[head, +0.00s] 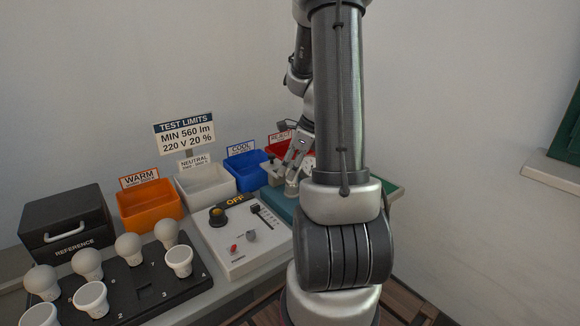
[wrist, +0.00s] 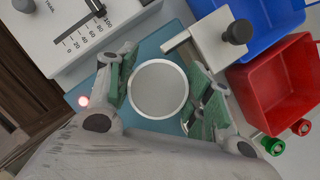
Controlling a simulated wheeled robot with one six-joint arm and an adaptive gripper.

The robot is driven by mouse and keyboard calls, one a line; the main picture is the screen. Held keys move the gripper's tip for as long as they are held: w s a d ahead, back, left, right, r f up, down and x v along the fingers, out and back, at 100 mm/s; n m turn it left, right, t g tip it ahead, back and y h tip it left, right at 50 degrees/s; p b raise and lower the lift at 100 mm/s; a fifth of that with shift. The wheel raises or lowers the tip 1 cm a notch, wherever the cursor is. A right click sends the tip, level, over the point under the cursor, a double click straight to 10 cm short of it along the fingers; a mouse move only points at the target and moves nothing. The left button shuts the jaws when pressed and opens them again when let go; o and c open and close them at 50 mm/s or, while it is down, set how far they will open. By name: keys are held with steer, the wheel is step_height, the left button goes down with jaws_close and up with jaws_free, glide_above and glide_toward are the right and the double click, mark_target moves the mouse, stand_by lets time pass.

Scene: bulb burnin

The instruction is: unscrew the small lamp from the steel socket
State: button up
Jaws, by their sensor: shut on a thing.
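The small lamp (wrist: 158,89) shows in the wrist view as a round grey face with a pale rim, seen end-on. My gripper (wrist: 161,92) has its two green-padded fingers on opposite sides of it, shut on it. The lamp is over a teal base (wrist: 150,45); the steel socket is hidden beneath it. In the head view my gripper (head: 293,168) reaches down over the teal base (head: 281,207), and the lamp (head: 291,188) shows small and pale below the fingers. I cannot tell how far the lamp is screwed in.
A bracket with a dark knob (wrist: 236,32) stands close to my right finger. Blue (head: 246,170) and red (wrist: 270,85) bins are beyond it. A control box (head: 238,237) reading OFF is left of the base. A black rack (head: 146,285) holds several bulbs.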

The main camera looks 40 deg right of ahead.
steer(key=n+g, duration=0.1)
steer(key=n, duration=0.2)
steer(key=n+g+y, duration=0.1)
steer(key=n, duration=0.3)
steer(key=shift+s, duration=0.1)
steer(key=n+g, duration=0.1)
steer(key=n, duration=0.1)
steer(key=n+g, duration=0.1)
steer(key=n, duration=0.2)
steer(key=shift+s+n+y, duration=0.1)
steer(key=shift+n+y, duration=0.2)
steer(key=n+g, duration=0.1)
steer(key=n, duration=0.2)
steer(key=n+g, duration=0.1)
steer(key=n, duration=0.1)
steer(key=shift+s+n+g+h, duration=0.15)
steer(key=shift+n+g+h, duration=0.15)
steer(key=shift+n+h, duration=0.1)
steer(key=n, duration=0.2)
steer(key=n+g+h, duration=0.1)
steer(key=n, duration=0.1)
steer(key=shift+s+d, duration=0.1)
steer(key=shift+s, duration=0.1)
steer(key=o, duration=0.9)
